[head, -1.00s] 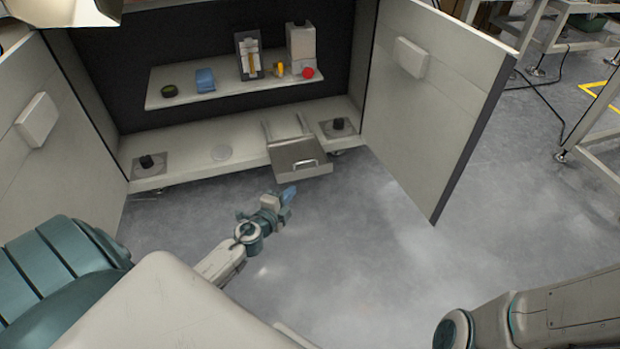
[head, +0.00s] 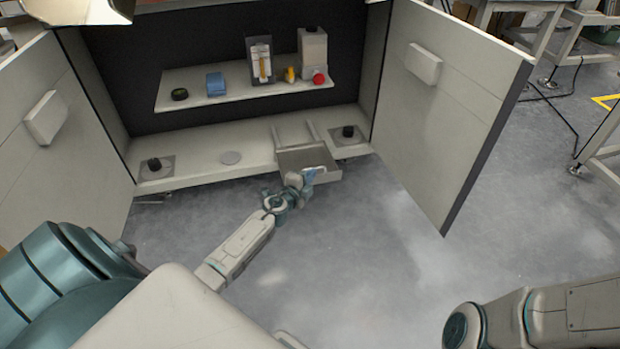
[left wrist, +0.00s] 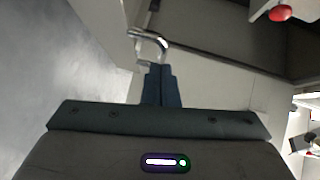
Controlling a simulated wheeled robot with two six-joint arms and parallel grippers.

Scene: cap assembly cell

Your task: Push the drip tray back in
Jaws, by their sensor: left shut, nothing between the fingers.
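The drip tray (head: 300,157) is a flat grey drawer in the cabinet's lower shelf, to the right of its middle. It sticks out past the shelf's front edge, with two rails (head: 296,134) showing behind it. My left gripper (head: 313,174) is shut and empty, at the tray's front by its handle, and hides part of that front. In the left wrist view, the shut fingers (left wrist: 161,85) point at the curved metal handle (left wrist: 150,40). They look very close to it; I cannot tell if they touch. My right gripper is out of view.
The cabinet doors stand open, the left one (head: 60,130) and the right one (head: 445,120) reaching forward. Black knobs sit on the lower shelf (head: 205,172) on either side. The upper shelf (head: 220,96) holds several small items. The floor in front is clear.

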